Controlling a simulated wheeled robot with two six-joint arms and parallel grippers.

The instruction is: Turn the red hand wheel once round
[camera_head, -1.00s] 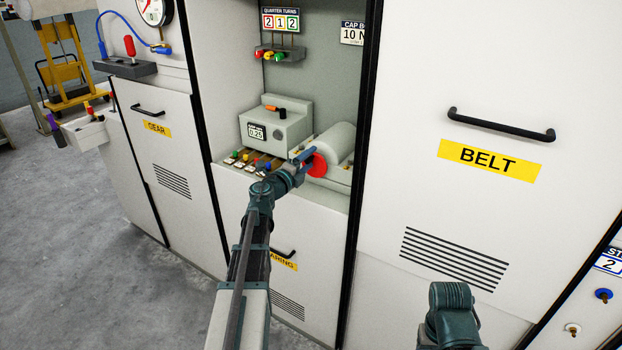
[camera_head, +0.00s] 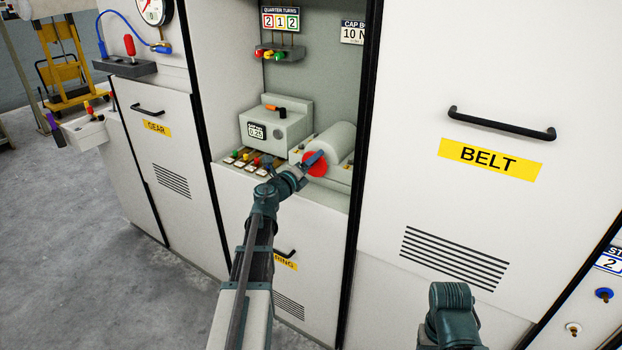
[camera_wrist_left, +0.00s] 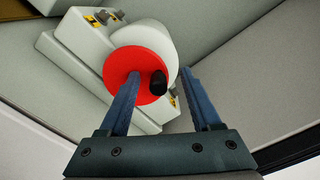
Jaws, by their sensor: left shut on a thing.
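The red hand wheel (camera_head: 316,168) is a disc on the front end of a pale grey cylinder inside the open cabinet bay. In the left wrist view the red wheel (camera_wrist_left: 140,62) carries a black knob (camera_wrist_left: 158,83) near its edge. My left gripper (camera_head: 315,157) is at the wheel's face, and its blue fingers cover part of it. In the left wrist view my left gripper (camera_wrist_left: 161,74) has one finger on each side of the knob and is shut on it. My right gripper is out of view.
A grey box with an orange-tipped lever (camera_head: 275,128) stands left of the cylinder (camera_head: 334,142). A "QUARTER TURNS" sign (camera_head: 280,20) reads 2 1 2. The BELT door (camera_head: 480,210) closes off the right side.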

